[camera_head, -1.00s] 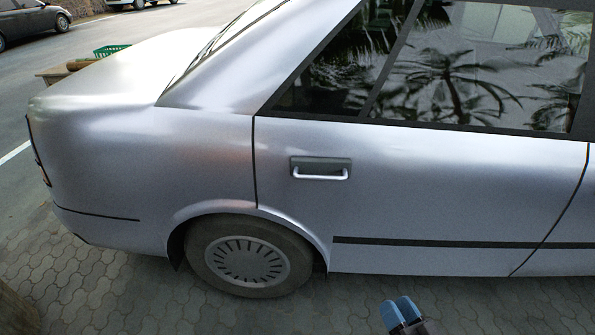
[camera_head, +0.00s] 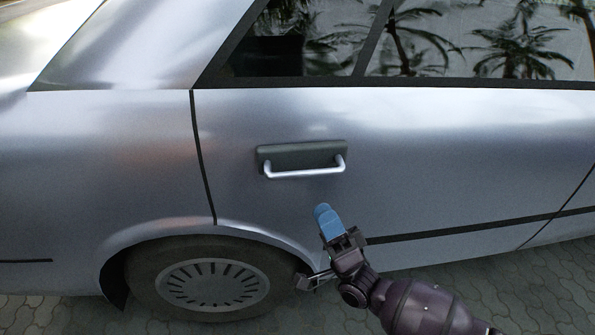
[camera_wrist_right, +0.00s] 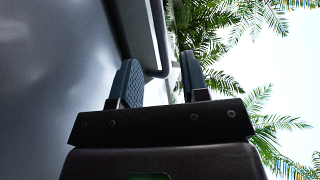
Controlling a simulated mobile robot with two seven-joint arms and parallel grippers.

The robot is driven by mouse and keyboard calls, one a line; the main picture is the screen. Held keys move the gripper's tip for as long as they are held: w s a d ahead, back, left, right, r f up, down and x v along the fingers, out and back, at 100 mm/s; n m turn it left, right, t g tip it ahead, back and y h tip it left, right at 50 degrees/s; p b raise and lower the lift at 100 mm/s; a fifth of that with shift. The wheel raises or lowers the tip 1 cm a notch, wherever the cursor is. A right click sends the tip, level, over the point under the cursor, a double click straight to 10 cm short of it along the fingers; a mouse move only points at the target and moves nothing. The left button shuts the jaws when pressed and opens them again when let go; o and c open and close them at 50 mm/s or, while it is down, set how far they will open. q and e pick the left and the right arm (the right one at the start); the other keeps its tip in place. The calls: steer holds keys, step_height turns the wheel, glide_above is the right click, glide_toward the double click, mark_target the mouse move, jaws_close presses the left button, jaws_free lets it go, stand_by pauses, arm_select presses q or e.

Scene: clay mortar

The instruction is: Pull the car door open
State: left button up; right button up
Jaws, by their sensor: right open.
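The silver car door (camera_head: 440,150) is closed, its edges flush with the body around it. Its handle (camera_head: 305,172) is a pale bar on a dark backing plate. My right gripper (camera_head: 323,214) has blue fingertips and shows just below the handle in the head view, pointing up toward it. In the right wrist view, the gripper (camera_wrist_right: 158,78) is open, and the handle's bar (camera_wrist_right: 159,35) shows ahead in the gap between the two fingers. Nothing is gripped, and I cannot tell whether a finger touches the bar. My left gripper is not in view.
The rear wheel (camera_head: 215,283) and its arch are left of my right arm and below the handle. A dark trim strip (camera_head: 460,228) crosses the lower door. Paved ground (camera_head: 540,290) is clear at the lower right.

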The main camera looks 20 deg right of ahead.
mark_target(305, 171)
steer(key=x, duration=0.9)
steer(key=shift+w+r, duration=0.1)
steer(key=shift+r, duration=0.1)
jaws_close()
